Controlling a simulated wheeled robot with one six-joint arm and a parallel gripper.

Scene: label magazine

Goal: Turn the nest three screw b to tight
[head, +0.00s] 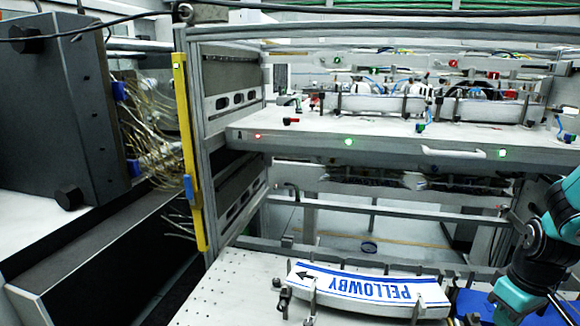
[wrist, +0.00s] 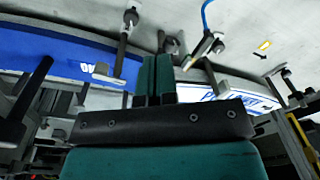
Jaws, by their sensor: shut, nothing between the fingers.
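My gripper (wrist: 153,70) shows in the wrist view as two green fingers side by side, shut and empty. They overlap the gap between a blue label (wrist: 70,52) on the left and a white label (wrist: 222,92) on the right. Clamp posts and screws stand by both labels, one clamp (wrist: 205,48) just right of the fingertips. I cannot tell which is nest three screw b, or whether the fingers touch anything. In the head view my teal arm is at the lower right; its fingertips cannot be made out. The white PELLOWBY label (head: 370,287) appears upside down there.
An upper shelf (head: 330,130) with small red and green lights carries more clamped labels. A yellow upright strip (head: 188,150) marks the rack's left side. A dark box (head: 65,110) with loose wires stands left. The perforated lower deck (head: 225,290) is bare at left.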

